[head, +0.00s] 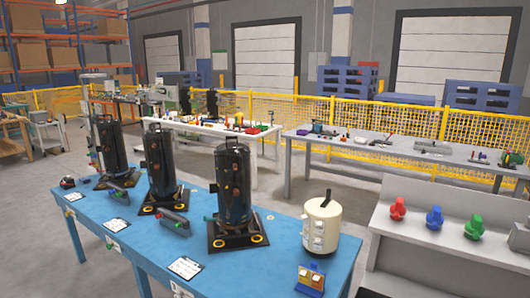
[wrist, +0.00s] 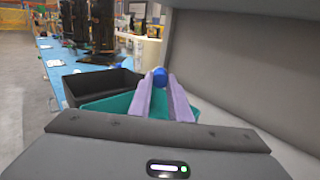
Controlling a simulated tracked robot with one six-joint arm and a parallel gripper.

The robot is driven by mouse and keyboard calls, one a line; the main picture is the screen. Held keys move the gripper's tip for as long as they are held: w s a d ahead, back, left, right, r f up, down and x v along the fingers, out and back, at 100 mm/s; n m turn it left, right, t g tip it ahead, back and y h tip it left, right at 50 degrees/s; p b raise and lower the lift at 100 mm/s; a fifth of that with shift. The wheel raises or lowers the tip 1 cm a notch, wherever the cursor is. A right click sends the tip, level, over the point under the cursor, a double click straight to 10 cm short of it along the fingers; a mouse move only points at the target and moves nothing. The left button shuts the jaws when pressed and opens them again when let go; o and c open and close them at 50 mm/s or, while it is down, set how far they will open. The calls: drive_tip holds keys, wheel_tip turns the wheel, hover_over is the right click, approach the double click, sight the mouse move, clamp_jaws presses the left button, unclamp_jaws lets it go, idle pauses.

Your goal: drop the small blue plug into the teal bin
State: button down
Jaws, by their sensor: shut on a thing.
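My gripper (wrist: 161,84) shows in the wrist view with two pale lilac fingers. It is shut on the small blue plug (wrist: 160,75), a rounded blue piece held at the fingertips. The teal bin (wrist: 98,105) is below and behind the fingers in the picture, which hide its middle. In this view the plug appears near the bin's far rim; I cannot tell its height above the bin. The gripper and the teal bin are not visible in the head view.
A black bin (wrist: 120,80) stands beside the teal bin. A grey panel (wrist: 235,70) rises on the right. In the head view, a blue table (head: 140,235) holds black compressors, and a grey shelf (head: 400,232) holds red, blue and green fittings.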

drive_tip(key=c, duration=1.6)
unclamp_jaws()
drive_tip(key=shift+o, duration=0.2)
drive_tip(key=s+d, duration=0.2)
drive_tip(key=s, duration=1.1)
drive_tip(key=shift+s+d, duration=0.25)
drive_tip(key=shift+s, duration=0.05)
drive_tip(key=shift+f, duration=0.15)
